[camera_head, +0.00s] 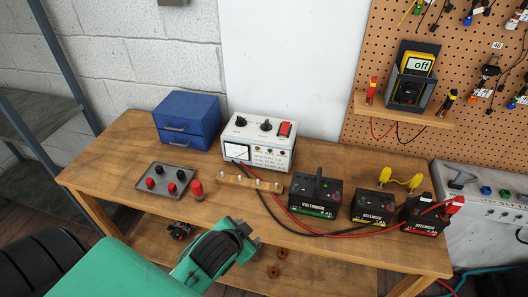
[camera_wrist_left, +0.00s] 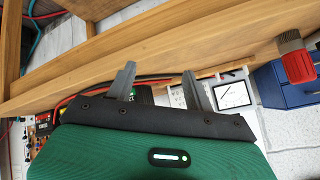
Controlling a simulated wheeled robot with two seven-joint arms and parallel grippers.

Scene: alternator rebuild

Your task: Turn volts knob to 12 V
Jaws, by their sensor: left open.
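The white charger box (camera_head: 258,146) stands at the back of the wooden bench. Its sloped top has two black knobs, a left knob (camera_head: 241,121) and a right knob (camera_head: 266,124), beside a red rocker switch (camera_head: 285,129). The labels and knob settings are too small to read, so I cannot tell which knob is volts. My left gripper (camera_head: 243,229) is over the bench's front edge, well short of the charger. In the left wrist view its two fingers (camera_wrist_left: 158,84) are apart and empty; the charger's meter (camera_wrist_left: 233,95) shows beyond. My right gripper is not in view.
A blue drawer box (camera_head: 187,120) stands left of the charger. A grey tray (camera_head: 165,180) with red and black caps lies in front of it. Black batteries (camera_head: 315,193) with red and black cables occupy the right. A wooden terminal strip (camera_head: 248,183) lies before the charger.

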